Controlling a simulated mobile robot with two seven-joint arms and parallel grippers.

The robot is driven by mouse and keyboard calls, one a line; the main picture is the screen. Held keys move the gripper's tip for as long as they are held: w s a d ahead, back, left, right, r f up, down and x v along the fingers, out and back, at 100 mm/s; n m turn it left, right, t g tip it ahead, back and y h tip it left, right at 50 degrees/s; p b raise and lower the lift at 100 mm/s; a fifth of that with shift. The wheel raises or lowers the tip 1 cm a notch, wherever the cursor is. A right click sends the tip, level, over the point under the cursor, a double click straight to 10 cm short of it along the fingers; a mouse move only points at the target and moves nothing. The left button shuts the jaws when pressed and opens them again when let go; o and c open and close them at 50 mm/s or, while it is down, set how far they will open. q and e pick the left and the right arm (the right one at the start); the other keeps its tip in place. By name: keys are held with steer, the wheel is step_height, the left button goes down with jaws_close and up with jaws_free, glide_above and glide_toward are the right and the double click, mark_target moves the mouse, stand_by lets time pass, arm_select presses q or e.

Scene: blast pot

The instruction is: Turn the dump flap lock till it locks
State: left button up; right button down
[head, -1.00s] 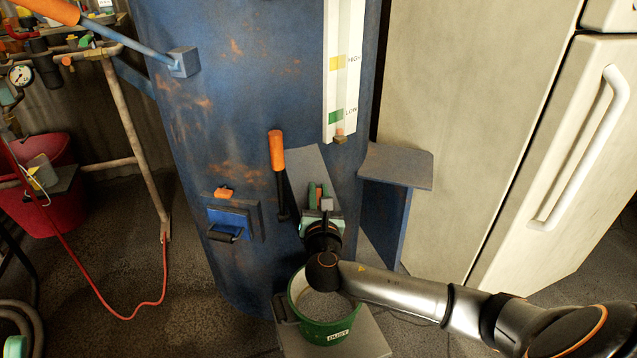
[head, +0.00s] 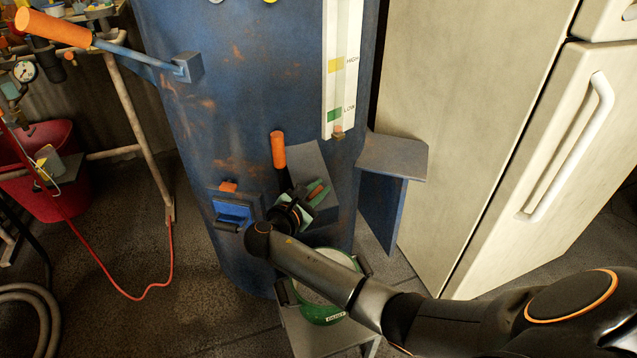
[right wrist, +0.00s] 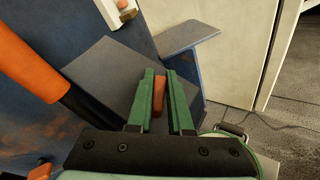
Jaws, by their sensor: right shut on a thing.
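A small orange lock piece (right wrist: 159,98) sits between the two green fingers of my right gripper (right wrist: 160,78) in the right wrist view. The fingers are shut on it, one on each side, and hide part of it. In the head view my right gripper (head: 314,192) is at the sloping grey plate (head: 311,160) on the front of the blue pot, its fingers tilted to the upper right. A bit of the orange piece (head: 316,191) shows between them. Its mounting is hidden. My left gripper is out of view.
A lever with an orange grip (head: 278,150) stands close left of the gripper. A blue hatch (head: 232,213) with an orange latch (head: 228,187) is further left. A green dust bucket (head: 322,314) stands below my arm. A grey shelf (head: 395,155) is to the right.

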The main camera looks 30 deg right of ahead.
steer(key=m+g+p, duration=0.1)
steer(key=m+g, duration=0.1)
steer(key=m, duration=0.1)
steer(key=shift+r+g, duration=0.15)
steer(key=shift+g, duration=0.25)
steer(key=shift+m+g+y, duration=0.3)
steer(key=shift+m+g, duration=1)
steer(key=shift+s+g, duration=0.1)
steer(key=shift+g, duration=0.3)
steer(key=shift+d+m, duration=0.1)
steer(key=shift+m, duration=0.2)
steer(key=c, duration=0.8)
jaws_free()
steer(key=shift+c, duration=0.2)
steer(key=p+v, duration=0.1)
steer(key=v, duration=1.1)
steer(key=shift+a+p, duration=0.25)
steer(key=shift+p, duration=0.05)
steer(key=shift+r, duration=0.1)
